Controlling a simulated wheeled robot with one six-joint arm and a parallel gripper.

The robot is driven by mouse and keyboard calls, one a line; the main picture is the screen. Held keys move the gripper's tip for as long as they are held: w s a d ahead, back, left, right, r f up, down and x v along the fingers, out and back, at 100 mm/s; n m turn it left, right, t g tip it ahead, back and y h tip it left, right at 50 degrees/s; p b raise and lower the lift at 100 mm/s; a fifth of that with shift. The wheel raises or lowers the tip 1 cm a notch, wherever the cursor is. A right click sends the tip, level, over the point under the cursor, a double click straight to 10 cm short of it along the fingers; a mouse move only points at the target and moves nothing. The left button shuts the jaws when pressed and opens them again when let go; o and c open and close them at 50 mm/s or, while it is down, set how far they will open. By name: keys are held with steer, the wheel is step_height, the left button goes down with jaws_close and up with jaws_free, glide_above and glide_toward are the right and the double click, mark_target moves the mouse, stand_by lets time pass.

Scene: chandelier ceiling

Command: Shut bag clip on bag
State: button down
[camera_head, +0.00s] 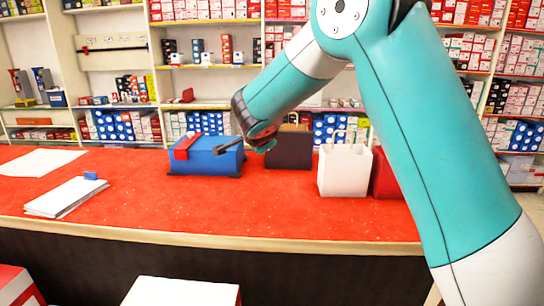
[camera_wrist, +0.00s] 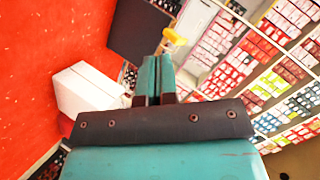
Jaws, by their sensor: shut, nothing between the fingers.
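A blue boxy bag (camera_head: 207,163) sits on the red counter, left of centre in the head view. A red strip-like piece (camera_head: 185,147), which looks like the clip, lies across its top left; whether it is open or shut is too small to tell. Neither the blue bag nor the red piece can be made out there.
A dark brown bag (camera_head: 289,150), a white bag (camera_head: 344,175) and a red bag (camera_head: 386,176) stand to the right on the counter. Papers (camera_head: 66,197) lie at the left. The counter's (camera_head: 230,215) front middle is clear. Stocked shelves (camera_head: 215,60) stand behind.

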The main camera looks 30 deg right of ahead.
steer(key=w+d+f+m+t+h+b, duration=0.7)
steer(key=w+d+f+m+b, duration=0.1)
steer(key=d+f, duration=0.1)
steer(key=shift+f+m+h, duration=0.25)
steer(key=shift+m+h, duration=0.05)
steer(key=p+x, duration=0.9)
steer(key=p, duration=0.1)
steer(key=shift+w+r, duration=0.3)
